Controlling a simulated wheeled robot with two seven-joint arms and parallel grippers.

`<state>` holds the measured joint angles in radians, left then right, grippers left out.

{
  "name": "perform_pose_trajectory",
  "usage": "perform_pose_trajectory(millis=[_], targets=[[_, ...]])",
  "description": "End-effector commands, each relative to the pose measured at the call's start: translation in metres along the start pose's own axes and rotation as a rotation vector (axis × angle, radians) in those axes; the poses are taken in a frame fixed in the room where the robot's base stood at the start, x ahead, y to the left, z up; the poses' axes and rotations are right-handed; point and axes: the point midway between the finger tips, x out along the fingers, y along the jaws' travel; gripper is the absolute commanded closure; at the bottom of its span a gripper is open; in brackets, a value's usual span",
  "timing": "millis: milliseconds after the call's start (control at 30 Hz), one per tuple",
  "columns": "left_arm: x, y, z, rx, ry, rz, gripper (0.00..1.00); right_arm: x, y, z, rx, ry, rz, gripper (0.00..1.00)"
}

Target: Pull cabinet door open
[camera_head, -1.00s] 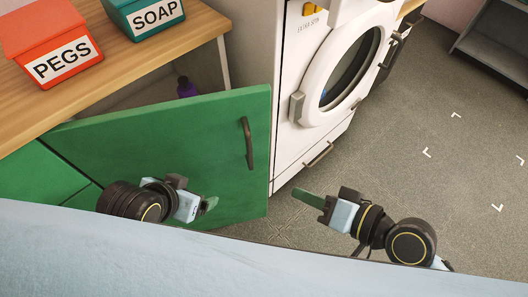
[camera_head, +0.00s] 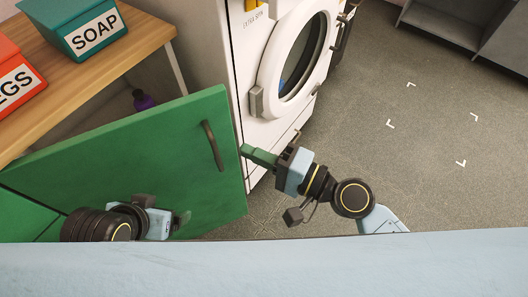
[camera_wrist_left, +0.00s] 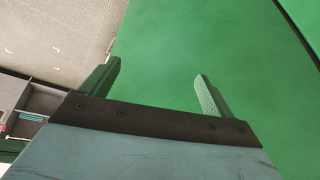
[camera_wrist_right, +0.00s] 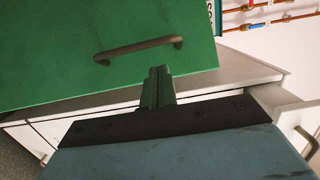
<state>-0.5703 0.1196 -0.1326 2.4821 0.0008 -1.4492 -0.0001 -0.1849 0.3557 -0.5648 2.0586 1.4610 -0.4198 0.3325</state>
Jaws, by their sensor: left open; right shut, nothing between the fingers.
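The green cabinet door (camera_head: 130,160) stands partly open in the head view, swung out from under the wooden counter. Its dark bar handle (camera_head: 212,145) is near its free edge. My right gripper (camera_head: 246,152) is shut and empty, its green fingers just right of the door's free edge. In the right wrist view, its closed fingers (camera_wrist_right: 158,85) show below the handle (camera_wrist_right: 138,49). My left gripper (camera_head: 182,218) is low in front of the door. In the left wrist view its fingers (camera_wrist_left: 155,85) are spread with nothing between them, and green panel fills the space beyond.
A white washing machine (camera_head: 240,80) with a round door stands right behind the cabinet door. A teal SOAP box (camera_head: 85,30) and an orange PEGS box (camera_head: 15,80) sit on the counter (camera_head: 140,38). A purple bottle (camera_head: 143,100) shows inside the cabinet. Grey floor (camera_head: 390,180) to the right is clear.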

Motion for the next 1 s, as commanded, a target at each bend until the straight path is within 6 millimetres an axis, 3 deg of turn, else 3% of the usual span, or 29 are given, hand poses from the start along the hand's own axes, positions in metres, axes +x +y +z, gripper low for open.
perform_pose_trajectory(millis=[200, 367, 1000], targets=[[-0.005, -0.004, 0.020, -0.005, -0.108, -0.008, 0.12, 0.040, -0.002, 0.000, -0.001, 0.000, -0.003, 1.00], [-0.005, -0.004, 0.023, -0.006, -0.118, -0.008, 0.12, 0.055, -0.001, 0.000, 0.000, -0.001, -0.001, 1.00], [-0.008, -0.004, 0.026, -0.007, -0.140, -0.010, 0.12, 0.060, -0.001, 0.006, 0.000, 0.005, 0.000, 1.00]])
